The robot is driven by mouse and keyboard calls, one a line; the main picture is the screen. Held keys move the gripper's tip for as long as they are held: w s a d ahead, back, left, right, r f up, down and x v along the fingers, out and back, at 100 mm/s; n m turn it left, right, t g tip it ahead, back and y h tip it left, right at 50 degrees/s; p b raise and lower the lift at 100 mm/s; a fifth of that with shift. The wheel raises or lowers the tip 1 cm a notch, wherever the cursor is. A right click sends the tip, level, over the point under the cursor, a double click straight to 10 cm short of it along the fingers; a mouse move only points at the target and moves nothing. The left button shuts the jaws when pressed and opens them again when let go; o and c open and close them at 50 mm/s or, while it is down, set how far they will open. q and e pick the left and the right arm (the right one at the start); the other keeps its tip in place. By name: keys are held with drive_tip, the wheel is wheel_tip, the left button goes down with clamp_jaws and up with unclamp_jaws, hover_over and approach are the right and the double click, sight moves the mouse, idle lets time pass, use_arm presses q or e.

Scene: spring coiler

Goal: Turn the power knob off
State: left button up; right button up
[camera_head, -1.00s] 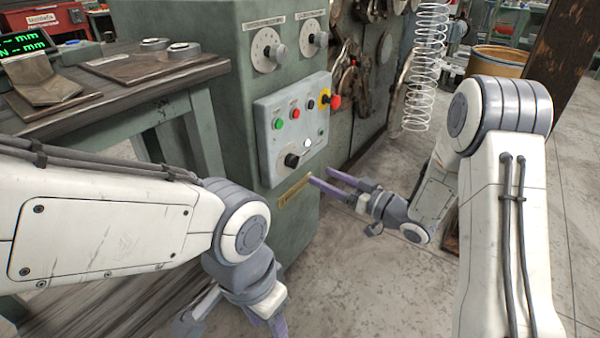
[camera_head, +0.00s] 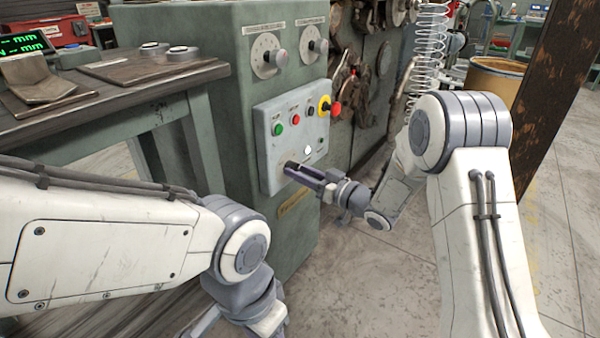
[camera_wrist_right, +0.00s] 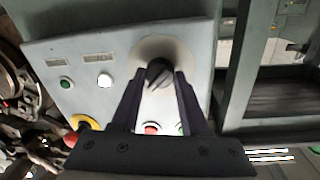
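The power knob is a black rotary knob on a round pale base, low on the grey control panel (camera_head: 268,160). In the right wrist view the knob (camera_wrist_right: 159,73) sits between the two fingertips, its grip bar slanted. My right gripper (camera_head: 293,172) is at the knob; it also shows in the right wrist view (camera_wrist_right: 160,75). Its fingers are apart, one on each side of the knob, with a narrow gap visible; contact is not clear. In the head view the fingers partly hide the knob. My left gripper (camera_head: 270,325) is at the bottom edge, its fingers mostly cut off.
Above the knob are a green button (camera_head: 278,129), a red button (camera_head: 294,119) and a red emergency stop on yellow (camera_head: 330,107). A workbench (camera_head: 120,88) stands at the left. A hanging wire coil (camera_head: 428,50) is behind my right arm.

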clamp_jaws()
drive_tip(key=shift+f+n+g+y+b, duration=0.15)
drive_tip(key=shift+n+y+b, duration=0.2)
drive_tip(key=shift+n+b, duration=3.65)
drive_tip(key=shift+n+g+y+b, duration=0.15)
drive_tip(key=shift+n+y+b, duration=0.2)
drive_tip(key=shift+n+b, duration=3.6)
drive_tip(key=n+p, duration=0.2)
drive_tip(key=n, duration=0.1)
drive_tip(key=shift+p, duration=0.4)
